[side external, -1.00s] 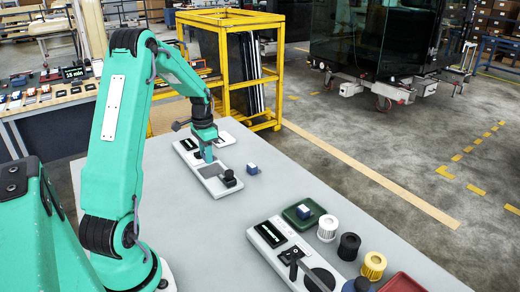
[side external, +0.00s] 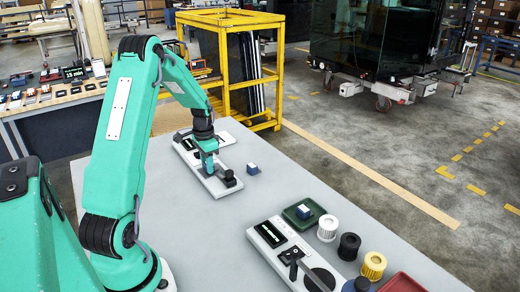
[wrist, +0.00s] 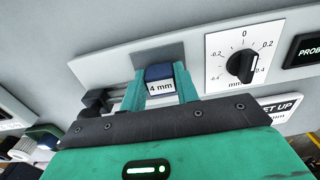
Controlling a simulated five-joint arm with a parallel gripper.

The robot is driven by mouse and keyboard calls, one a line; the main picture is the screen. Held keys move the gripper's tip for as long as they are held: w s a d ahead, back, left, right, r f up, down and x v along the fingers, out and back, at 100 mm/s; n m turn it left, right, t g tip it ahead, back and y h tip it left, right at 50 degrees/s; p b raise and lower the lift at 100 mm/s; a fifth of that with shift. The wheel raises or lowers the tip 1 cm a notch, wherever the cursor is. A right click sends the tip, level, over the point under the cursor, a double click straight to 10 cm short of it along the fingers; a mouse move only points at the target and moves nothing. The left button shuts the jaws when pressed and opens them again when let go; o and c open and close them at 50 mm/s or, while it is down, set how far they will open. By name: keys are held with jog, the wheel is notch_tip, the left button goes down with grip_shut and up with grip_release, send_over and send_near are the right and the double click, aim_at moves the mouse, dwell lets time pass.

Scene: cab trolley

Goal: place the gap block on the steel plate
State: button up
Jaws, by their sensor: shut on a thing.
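My gripper (wrist: 160,92) is shut on a gap block (wrist: 160,80), blue with a white face reading "4 mm". The steel plate (wrist: 172,50) is a darker grey patch on the light panel, just behind and under the block in the wrist view. Whether the block touches the plate cannot be told. In the side view my gripper (side external: 209,171) is low over the light panel at the far end of the table and hides the plate and the held block.
A dial (wrist: 243,62) sits right of the plate; a black fixture (side external: 228,179) stands close to my gripper. Another blue-and-white block (side external: 252,169) lies on the table. A green tray (side external: 297,217) holds a similar block. Several cylinders and a second panel (side external: 268,236) are nearer.

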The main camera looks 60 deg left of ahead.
jog(key=shift+f, duration=0.15)
jog(key=o, duration=1)
notch_tip(320, 180, up, 12)
jog(key=shift+r, duration=0.2)
jog(key=shift+d, duration=0.1)
dwell(0.4)
